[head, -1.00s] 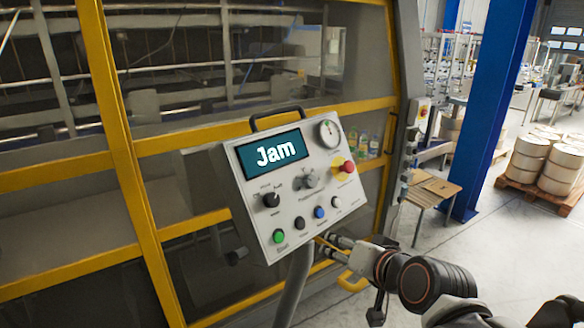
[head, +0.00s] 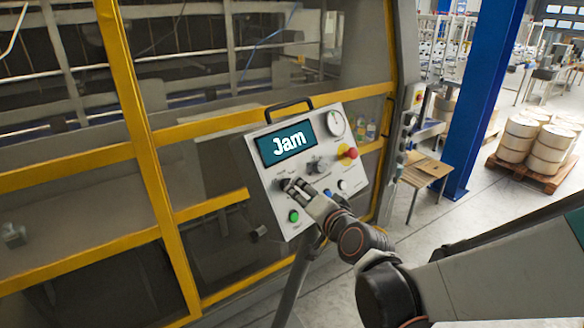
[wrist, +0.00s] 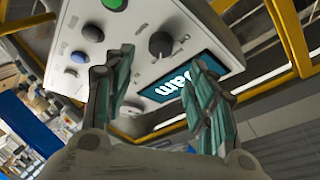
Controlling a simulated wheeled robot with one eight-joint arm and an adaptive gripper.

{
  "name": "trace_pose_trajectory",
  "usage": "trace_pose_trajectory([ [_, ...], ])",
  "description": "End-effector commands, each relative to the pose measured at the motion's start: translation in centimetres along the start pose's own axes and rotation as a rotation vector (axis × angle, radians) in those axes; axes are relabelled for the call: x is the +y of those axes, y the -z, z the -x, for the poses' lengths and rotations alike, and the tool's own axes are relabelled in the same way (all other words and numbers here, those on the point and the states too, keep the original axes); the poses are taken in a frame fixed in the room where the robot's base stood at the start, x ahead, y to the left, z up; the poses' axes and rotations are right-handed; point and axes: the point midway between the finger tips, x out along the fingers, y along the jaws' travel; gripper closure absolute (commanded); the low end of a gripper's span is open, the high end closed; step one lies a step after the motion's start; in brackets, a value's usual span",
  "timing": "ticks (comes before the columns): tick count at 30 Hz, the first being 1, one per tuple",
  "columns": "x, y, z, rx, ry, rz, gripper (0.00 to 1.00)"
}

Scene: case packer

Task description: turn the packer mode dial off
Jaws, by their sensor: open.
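The tilted grey control panel (head: 268,178) carries a screen (head: 286,142) reading "Jam". A black rotary dial (head: 284,184) sits below the screen, partly hidden by my fingers in the head view; its labels are too small to read. In the wrist view the black dial (wrist: 160,45) shows clearly, with a light pointer mark on it. My gripper (head: 293,189) is at the panel's lower left. In the wrist view my gripper (wrist: 160,63) is open and empty, its fingers apart on either side of the line to the dial. I cannot tell whether they touch anything.
A gauge (head: 336,123) sits top right. The yellow-framed machine guard (head: 140,120) stands behind.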

Motion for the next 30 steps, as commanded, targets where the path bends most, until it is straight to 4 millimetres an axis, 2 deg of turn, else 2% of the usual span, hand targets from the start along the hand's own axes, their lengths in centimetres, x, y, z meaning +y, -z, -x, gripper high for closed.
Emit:
trace_pose_trajectory([
  [6, 0.0, 0.0, -3.8, -0.001, 0.000, 0.001, 0.49],
  [12, 0.0, 0.0, -6.5, -0.001, 0.000, 0.001, 0.49],
  [18, 0.0, 0.0, -7.6, 0.000, 0.000, 0.001, 0.49],
  [26, 0.0, 0.0, -7.7, 0.000, 0.000, 0.001, 0.49],
  [27, 0.0, 0.0, -7.7, 0.000, 0.000, 0.001, 0.51],
  [30, 0.0, 0.0, -7.7, 0.000, -0.001, 0.001, 0.74],
])
